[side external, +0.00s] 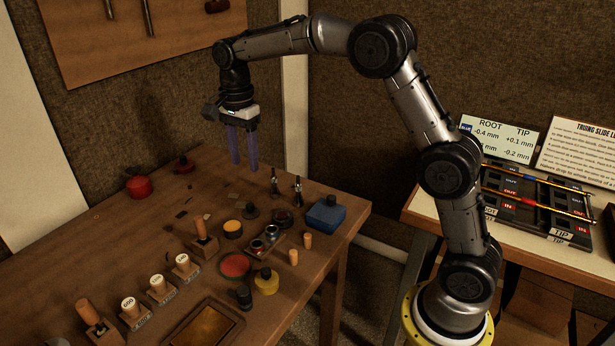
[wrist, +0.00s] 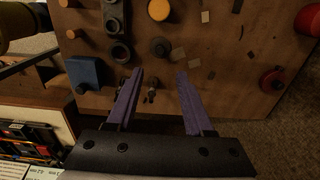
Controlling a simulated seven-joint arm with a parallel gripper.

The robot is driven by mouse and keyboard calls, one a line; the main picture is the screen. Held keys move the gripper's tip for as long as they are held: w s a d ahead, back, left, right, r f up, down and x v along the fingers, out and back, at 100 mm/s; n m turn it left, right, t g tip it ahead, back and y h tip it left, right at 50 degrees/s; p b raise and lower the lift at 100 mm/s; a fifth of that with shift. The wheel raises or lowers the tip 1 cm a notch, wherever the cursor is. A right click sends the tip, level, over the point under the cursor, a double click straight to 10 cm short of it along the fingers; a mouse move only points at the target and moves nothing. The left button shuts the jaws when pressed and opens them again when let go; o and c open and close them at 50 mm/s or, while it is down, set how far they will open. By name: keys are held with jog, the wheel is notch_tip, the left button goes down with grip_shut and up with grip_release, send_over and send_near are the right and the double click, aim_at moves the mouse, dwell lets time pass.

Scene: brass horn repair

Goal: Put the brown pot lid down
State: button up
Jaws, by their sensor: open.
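A dark round lid with a knob (side external: 251,211) lies on the bench and looks like the brown pot lid, though its colour is hard to tell. It also shows in the wrist view (wrist: 160,47), beyond the fingertips. A dark round pot (side external: 283,218) stands just right of it, apart from it. My gripper (side external: 246,167) is open, with its purple fingers pointing down and raised above the back of the bench. In the wrist view nothing is held between the fingers (wrist: 160,74).
Two slim dark-tipped tools (side external: 274,184) stand near the lid, and a blue block-like container (side external: 326,214) is at the right edge. An orange pot (side external: 233,228) is in front of the lid.

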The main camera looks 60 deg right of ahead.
jog(key=s+r+n+t, duration=0.1)
jog(key=s+r+n, duration=0.2)
jog(key=s, duration=0.3)
jog(key=s+a+r+n+t, duration=0.1)
jog(key=s+r+n, duration=0.15)
jog(key=s, duration=0.35)
jog(key=s+r+n+t, duration=0.1)
jog(key=s+r+n, duration=0.1)
jog(key=s+n, duration=0.25)
jog(key=s+f+n+t, duration=0.1)
jog(key=s+f+n, duration=0.1)
jog(key=s+n, duration=0.2)
jog(key=s+a+f+n+t, duration=0.1)
jog(key=s+n, duration=0.3)
jog(key=s, duration=0.7)
jog(key=shift+s+f+t, duration=0.3)
jog(key=shift+f, duration=0.6)
